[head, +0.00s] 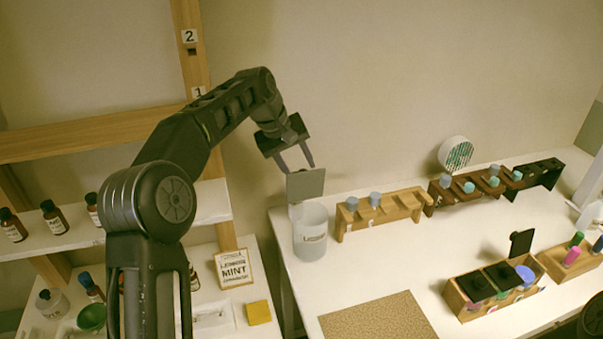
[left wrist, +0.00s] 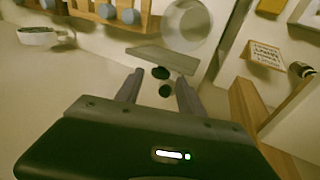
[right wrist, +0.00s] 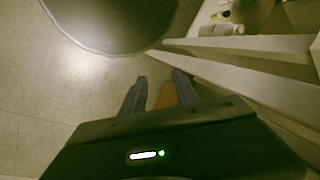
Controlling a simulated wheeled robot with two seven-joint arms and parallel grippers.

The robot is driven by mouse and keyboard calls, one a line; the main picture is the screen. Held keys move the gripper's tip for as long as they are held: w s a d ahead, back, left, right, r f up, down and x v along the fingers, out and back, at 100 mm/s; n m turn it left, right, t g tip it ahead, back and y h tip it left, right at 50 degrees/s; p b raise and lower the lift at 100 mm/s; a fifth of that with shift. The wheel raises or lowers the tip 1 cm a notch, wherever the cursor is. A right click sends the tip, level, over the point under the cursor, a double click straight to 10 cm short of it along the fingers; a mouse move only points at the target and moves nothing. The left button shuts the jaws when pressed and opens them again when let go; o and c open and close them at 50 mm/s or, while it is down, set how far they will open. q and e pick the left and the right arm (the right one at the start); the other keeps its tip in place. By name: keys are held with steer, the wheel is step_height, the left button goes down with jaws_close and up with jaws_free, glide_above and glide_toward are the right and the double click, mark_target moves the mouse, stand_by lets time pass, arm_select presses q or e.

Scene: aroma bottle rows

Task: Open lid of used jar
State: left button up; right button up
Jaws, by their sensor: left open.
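The used jar (head: 311,238) is a pale, translucent cylinder with a label, upright at the table's left end. Its flat grey lid (head: 306,185) stands steeply tilted above the jar's rim, so the jar's mouth is uncovered. The jar (left wrist: 188,24) and lid (left wrist: 162,60) also show in the left wrist view. My left gripper (head: 295,164) is open, with its fingertips at the lid's upper edge; I cannot tell whether they touch it. My right gripper (right wrist: 161,80) is open and empty, well away from the jar.
Wooden racks with capped bottles (head: 380,208) stand right of the jar. A cork mat (head: 378,320) lies in front. A wooden box (head: 490,290) with black lids is at right. A mint sign (head: 234,268) and shelf bottles are left. The table between jar and box is clear.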

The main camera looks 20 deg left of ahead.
arm_select(q)
steer(key=shift+v, duration=2.15)
